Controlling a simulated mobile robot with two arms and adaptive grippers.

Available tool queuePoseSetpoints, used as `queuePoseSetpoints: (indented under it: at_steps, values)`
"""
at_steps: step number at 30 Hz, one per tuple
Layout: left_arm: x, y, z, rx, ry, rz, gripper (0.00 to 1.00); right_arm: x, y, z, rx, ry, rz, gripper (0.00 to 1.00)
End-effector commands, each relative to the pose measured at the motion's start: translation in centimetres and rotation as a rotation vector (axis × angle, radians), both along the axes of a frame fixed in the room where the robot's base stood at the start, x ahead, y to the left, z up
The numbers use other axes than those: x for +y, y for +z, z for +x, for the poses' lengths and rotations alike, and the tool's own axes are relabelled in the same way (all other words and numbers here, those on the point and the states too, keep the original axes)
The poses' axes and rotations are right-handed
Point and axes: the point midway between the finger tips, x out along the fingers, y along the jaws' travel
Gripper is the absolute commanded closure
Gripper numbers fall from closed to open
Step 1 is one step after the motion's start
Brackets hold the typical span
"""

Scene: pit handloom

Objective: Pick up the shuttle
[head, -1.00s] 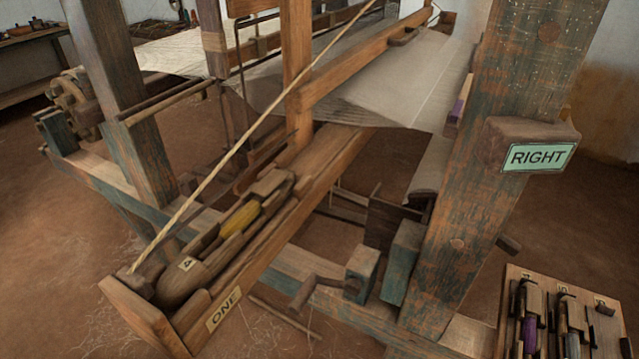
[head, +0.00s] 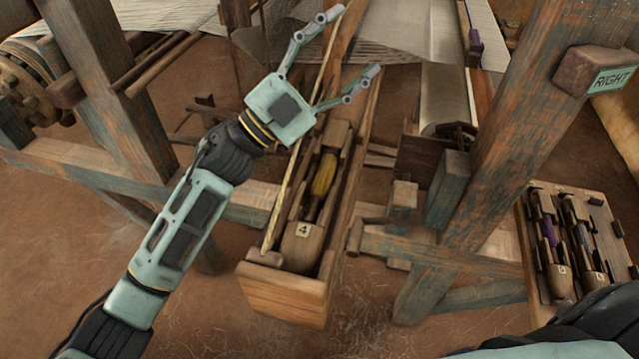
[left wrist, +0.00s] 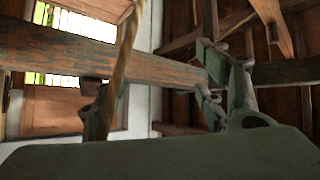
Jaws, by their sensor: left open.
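The shuttle (head: 301,247) is a brown wooden one with a yellow bobbin and a tag "4". In the head view it lies in the wooden shuttle box (head: 283,291) at the near end of the loom's beam. My left gripper (head: 351,45) is open and empty, above and beyond the shuttle's far end, its fingers pointing away to the upper right. In the left wrist view its spread fingers (left wrist: 155,95) face the roof and a window, and the shuttle does not show. My right gripper is not in view.
A taut cord (head: 293,180) slants up from the shuttle box and passes close to my left gripper. A thick loom post (head: 510,150) with a "RIGHT" sign (head: 612,79) stands to the right. A wooden tray (head: 526,262) there holds other shuttles. Open floor lies in front.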

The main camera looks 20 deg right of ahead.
Motion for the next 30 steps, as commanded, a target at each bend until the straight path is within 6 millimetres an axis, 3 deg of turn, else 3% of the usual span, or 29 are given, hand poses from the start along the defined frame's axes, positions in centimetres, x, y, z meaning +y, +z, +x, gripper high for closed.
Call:
queuePoseSetpoints:
  at_steps: [1, 4, 7, 10, 12, 15, 18, 21, 25, 30]
  values:
    - [-2.0, 2.0, -3.4, -0.131, -0.104, 0.056, 0.34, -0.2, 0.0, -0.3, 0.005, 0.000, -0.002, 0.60]
    - [-4.9, 2.9, -10.4, -0.370, -0.314, 0.206, 0.34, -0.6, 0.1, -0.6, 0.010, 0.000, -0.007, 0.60]
    - [-6.0, 1.1, -15.8, -0.586, -0.504, 0.413, 0.34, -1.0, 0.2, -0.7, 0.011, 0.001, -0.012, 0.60]
    - [-5.4, -2.4, -18.9, -0.774, -0.661, 0.674, 0.34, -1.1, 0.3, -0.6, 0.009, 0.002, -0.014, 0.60]
    - [-3.9, -5.0, -19.3, -0.882, -0.746, 0.885, 0.34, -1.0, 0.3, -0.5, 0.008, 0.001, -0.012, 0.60]
    - [-0.7, -7.8, -18.0, -0.994, -0.818, 1.203, 0.34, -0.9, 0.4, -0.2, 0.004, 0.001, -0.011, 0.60]
    - [2.7, -8.9, -15.6, -1.053, -0.838, 1.492, 0.34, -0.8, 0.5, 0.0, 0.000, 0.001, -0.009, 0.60]
    - [5.7, -8.7, -13.4, -1.073, -0.823, 1.717, 0.34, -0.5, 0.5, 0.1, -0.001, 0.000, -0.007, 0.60]
    - [8.0, -8.1, -11.8, -1.072, -0.799, 1.885, 0.34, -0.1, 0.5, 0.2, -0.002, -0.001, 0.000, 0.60]
    - [8.7, -9.0, -11.3, -1.068, -0.794, 1.936, 0.34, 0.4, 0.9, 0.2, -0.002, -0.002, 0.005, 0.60]
